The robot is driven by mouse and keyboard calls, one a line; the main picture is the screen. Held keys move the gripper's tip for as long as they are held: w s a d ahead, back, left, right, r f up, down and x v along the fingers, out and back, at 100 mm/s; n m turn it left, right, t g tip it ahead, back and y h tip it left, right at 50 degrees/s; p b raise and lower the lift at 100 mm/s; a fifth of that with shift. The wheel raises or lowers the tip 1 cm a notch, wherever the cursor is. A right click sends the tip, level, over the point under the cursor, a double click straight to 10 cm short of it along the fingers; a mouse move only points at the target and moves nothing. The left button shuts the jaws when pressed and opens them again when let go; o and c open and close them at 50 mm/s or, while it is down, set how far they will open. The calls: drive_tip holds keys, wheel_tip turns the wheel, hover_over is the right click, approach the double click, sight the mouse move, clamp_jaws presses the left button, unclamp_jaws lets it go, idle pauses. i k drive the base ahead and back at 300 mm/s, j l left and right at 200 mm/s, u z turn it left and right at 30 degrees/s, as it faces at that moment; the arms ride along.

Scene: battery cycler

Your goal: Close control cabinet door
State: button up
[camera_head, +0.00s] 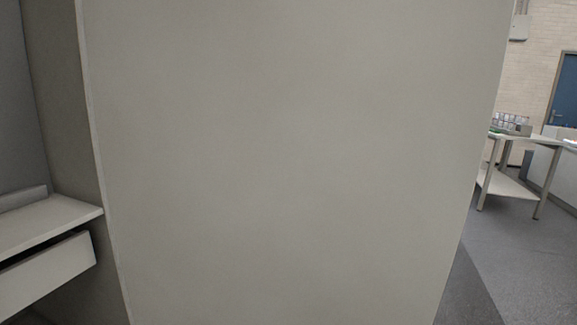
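A large flat, pale grey panel (290,160) fills most of the view and looks like the control cabinet door standing open. Its left edge runs beside a darker recess (62,110), which looks like the cabinet's inside. No handle or latch shows on the panel, and its top and bottom are cut off by the frame. Where its hinge lies I cannot tell. My gripper is not in view, so its distance to the panel does not show.
At the left are a pale shelf (40,226) and a drawer-like front (45,277) below it. Past the panel's right edge, a table (540,139) holds a rack (511,124). Grey floor (515,260) is clear there. A blue door (565,98) is far right.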

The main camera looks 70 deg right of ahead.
sight(263, 161)
drive_tip(key=k+l, duration=0.25)
drive_tip(key=k, duration=0.15)
drive_tip(key=k+l+u, duration=0.15)
drive_tip(key=k, duration=0.25)
drive_tip(key=k+l, duration=0.3)
drive_tip(key=l, duration=0.55)
drive_tip(key=k+l+u, duration=0.15)
drive_tip(key=l, duration=0.9)
drive_tip(key=k+l+u, duration=0.1)
drive_tip(key=l, duration=1.1)
drive_tip(key=k+j+u, duration=0.15)
drive_tip(key=k, duration=0.3)
